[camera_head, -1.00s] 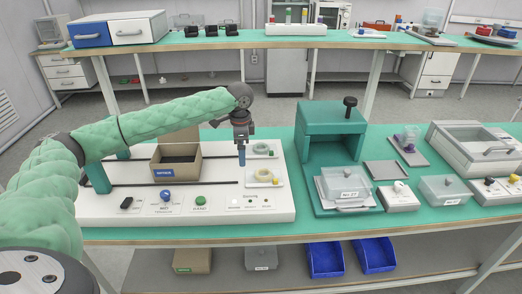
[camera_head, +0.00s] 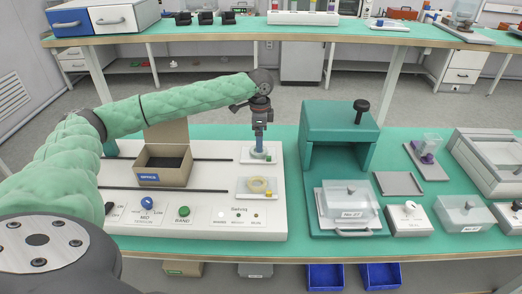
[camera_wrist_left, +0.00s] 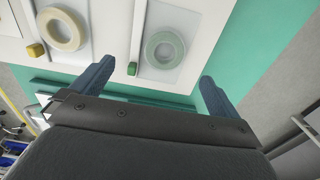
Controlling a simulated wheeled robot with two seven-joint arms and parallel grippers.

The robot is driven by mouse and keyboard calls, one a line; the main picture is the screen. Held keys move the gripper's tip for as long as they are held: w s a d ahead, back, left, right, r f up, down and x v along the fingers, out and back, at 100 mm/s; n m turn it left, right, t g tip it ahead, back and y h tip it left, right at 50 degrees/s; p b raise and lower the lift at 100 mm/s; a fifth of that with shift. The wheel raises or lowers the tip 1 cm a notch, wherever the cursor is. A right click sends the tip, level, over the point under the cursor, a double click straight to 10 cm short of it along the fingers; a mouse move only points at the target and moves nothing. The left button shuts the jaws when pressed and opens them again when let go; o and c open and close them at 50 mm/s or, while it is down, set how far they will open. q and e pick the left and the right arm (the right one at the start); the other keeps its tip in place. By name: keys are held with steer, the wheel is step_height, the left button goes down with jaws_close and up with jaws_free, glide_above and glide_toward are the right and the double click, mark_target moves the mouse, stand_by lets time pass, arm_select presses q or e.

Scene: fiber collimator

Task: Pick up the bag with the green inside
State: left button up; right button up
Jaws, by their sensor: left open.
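The bag with the green inside (camera_wrist_left: 178,75) is a flat clear pouch on the white board, holding a pale green ring (camera_wrist_left: 164,49) beside a small green block (camera_wrist_left: 132,68). In the head view, this bag (camera_head: 246,159) is the rear one, partly hidden by my gripper. A similar bag with a yellowish ring (camera_head: 259,185) and a yellow block lies in front of it. My left gripper (camera_head: 259,152) points down above the green bag, open and empty. In the wrist view its fingers (camera_wrist_left: 155,84) are spread wide, with the green ring between and beyond them. My right gripper is not in view.
An open cardboard box (camera_head: 162,166) stands left on the white board (camera_head: 190,200), whose front holds knobs and buttons. A teal press-like stand (camera_head: 340,125) rises close to the right of the bags. Trays and clear containers fill the table's right side.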

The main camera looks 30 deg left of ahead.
arm_select(q)
steer(key=shift+s+f, duration=0.15)
steer(key=shift+f, duration=0.5)
steer(key=f, duration=0.1)
steer(key=f+p, duration=0.1)
steer(key=f, duration=0.1)
steer(key=shift+a+f, duration=0.2)
steer(key=shift+f, duration=0.8)
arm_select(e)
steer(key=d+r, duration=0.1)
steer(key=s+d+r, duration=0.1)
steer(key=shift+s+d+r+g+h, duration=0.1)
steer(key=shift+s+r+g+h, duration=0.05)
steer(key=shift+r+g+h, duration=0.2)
arm_select(q)
steer(key=shift+c, duration=0.2)
steer(key=c, duration=0.8)
